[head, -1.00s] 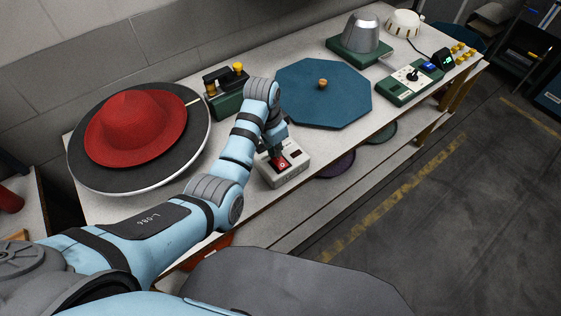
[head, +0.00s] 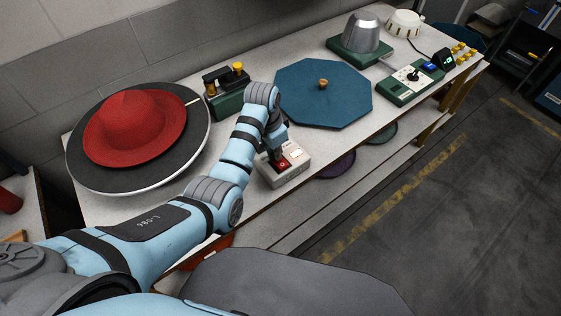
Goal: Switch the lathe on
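A pale switch box (head: 286,178) with a red switch (head: 283,164) stands near the table's front edge. A small panel (head: 296,153) on its top, beside the red switch, looks pale. My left gripper (head: 273,153) is over the box, pointing down at the left side of the red switch. Its fingers are small, dark and partly hidden by my wrist, so I cannot tell whether they are open or touch the switch. A red hat (head: 134,125) sits on a round dark disc (head: 88,170) with a white rim at the left. My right gripper is out of view.
A green block (head: 228,104) with a dark clamp and yellow knob stands behind my wrist. A blue eight-sided board (head: 335,100) lies mid-table. A grey metal cone (head: 361,34) and a green control box (head: 400,91) stand farther right. A white dome (head: 404,23) is at the back.

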